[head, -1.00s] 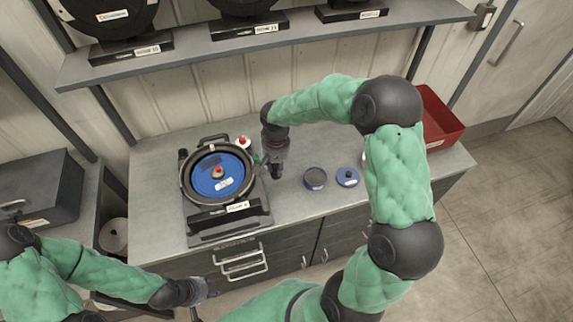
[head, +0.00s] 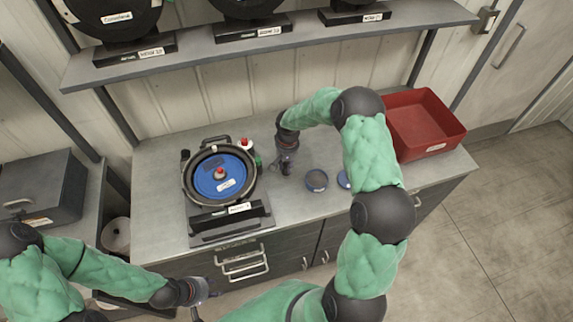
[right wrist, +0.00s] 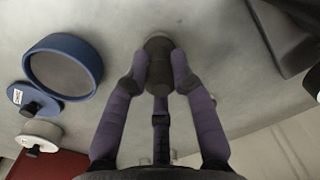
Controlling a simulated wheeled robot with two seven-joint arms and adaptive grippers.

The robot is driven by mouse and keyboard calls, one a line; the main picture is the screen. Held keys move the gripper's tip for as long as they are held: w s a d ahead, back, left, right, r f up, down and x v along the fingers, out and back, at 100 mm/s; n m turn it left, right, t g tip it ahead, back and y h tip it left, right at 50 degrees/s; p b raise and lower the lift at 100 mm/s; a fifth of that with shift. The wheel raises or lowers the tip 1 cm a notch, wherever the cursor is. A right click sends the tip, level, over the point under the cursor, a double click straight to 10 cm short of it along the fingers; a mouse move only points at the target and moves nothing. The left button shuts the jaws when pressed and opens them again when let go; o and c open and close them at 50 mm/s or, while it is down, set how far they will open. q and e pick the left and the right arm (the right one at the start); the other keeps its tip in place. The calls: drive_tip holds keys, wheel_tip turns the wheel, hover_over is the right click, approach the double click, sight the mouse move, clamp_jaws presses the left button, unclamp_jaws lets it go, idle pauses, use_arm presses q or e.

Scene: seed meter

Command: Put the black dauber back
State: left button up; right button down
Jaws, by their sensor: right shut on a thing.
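The black dauber (right wrist: 158,58) is a dark, short cylinder between the fingertips of my right gripper (right wrist: 160,78) in the right wrist view. The gripper is shut on it, above or at the grey worktop; I cannot tell whether the dauber touches it. In the head view my right gripper (head: 286,165) is over the worktop, right of the seed meter (head: 219,175) and left of the open tin (head: 316,180). My left gripper (head: 208,291) is low in front of the cabinet drawers; its fingers are too small to read.
A blue-rimmed open tin (right wrist: 62,67), a blue lid (right wrist: 36,102) and a white round piece (right wrist: 40,132) lie close together. A red bin (head: 425,125) stands at the right. A red-capped bottle (head: 245,144) is beside the meter. A shelf (head: 270,45) hangs above.

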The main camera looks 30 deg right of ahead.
drive_tip(key=shift+f, duration=0.2)
drive_tip(key=shift+f, duration=0.1)
drive_tip(key=c, duration=1)
unclamp_jaws()
drive_tip(key=shift+c, duration=0.2)
drive_tip(key=shift+r, duration=0.2)
wheel_tip(320, 180, up, 12)
drive_tip(key=shift+d, duration=0.15)
drive_tip(key=shift+s, duration=0.1)
